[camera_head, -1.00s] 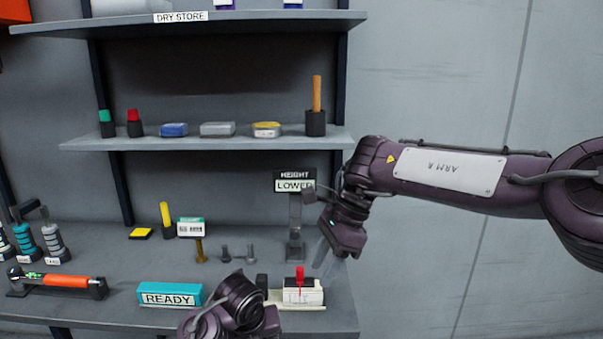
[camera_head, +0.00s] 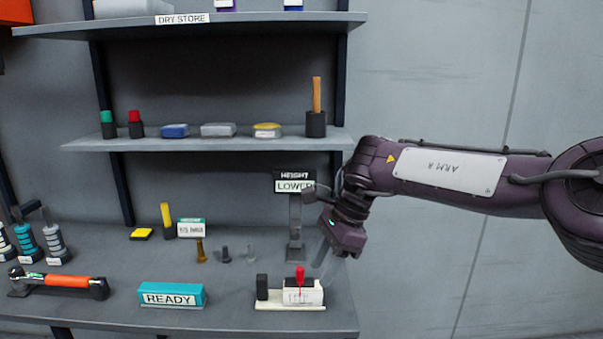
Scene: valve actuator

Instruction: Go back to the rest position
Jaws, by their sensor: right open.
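My right gripper (camera_head: 322,254) is at the right end of the bench, pointing down, just above and beside a white block with a red lever (camera_head: 300,277). It is open, and its pale fingers show only faintly. I see nothing held in it. The white block sits on a cream base plate (camera_head: 290,306) together with a black block (camera_head: 262,287). My left gripper is not in view.
The bench (camera_head: 225,312) holds a teal READY block (camera_head: 171,294), an orange-handled tool (camera_head: 62,282) and several small bolts. A HEIGHT LOWER sign post (camera_head: 295,217) stands behind my right gripper. Shelves (camera_head: 210,142) rise above. The wall side at right is clear.

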